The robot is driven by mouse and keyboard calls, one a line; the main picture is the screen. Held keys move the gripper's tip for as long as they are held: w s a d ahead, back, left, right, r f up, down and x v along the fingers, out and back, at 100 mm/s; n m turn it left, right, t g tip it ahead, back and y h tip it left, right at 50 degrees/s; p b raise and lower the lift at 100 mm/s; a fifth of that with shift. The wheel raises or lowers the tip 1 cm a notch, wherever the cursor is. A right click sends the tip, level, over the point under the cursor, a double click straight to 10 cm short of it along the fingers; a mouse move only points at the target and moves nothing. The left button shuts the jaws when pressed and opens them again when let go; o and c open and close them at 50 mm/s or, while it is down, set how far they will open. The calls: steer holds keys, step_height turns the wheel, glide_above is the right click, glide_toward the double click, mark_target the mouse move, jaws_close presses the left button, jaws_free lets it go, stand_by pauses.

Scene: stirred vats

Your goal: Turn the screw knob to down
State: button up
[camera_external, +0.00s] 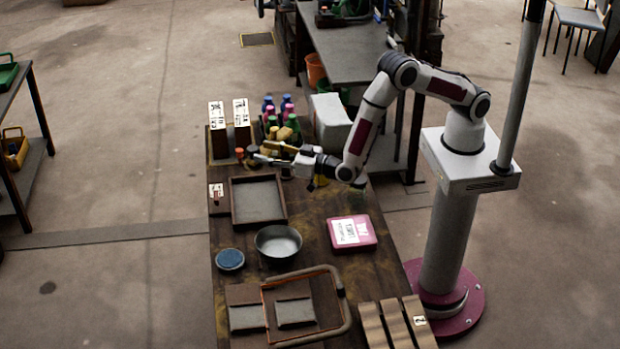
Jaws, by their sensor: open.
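No screw knob can be made out for certain. A small white plate with a red handle-like part (216,195) is at the table's left edge, beside the dark tray. A small orange-red round piece (239,154) stands near the back left, below two upright white labelled panels (229,120). Either is too small to identify. My gripper (267,151) is open and points left above the back of the table, in front of the coloured bottles. I see nothing between its fingers. It is to the right of the orange-red piece; its exact height is unclear.
Several coloured bottles (270,108) and a white box (331,122) stand at the back. A dark tray (236,206), metal bowl (278,244), blue round dish (230,260), pink box (365,230), framed boards (293,312) and wooden slats (396,323) fill the front.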

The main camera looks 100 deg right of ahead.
mark_target(253, 148)
steer(key=shift+x, duration=2.5)
steer(key=c, duration=1.1)
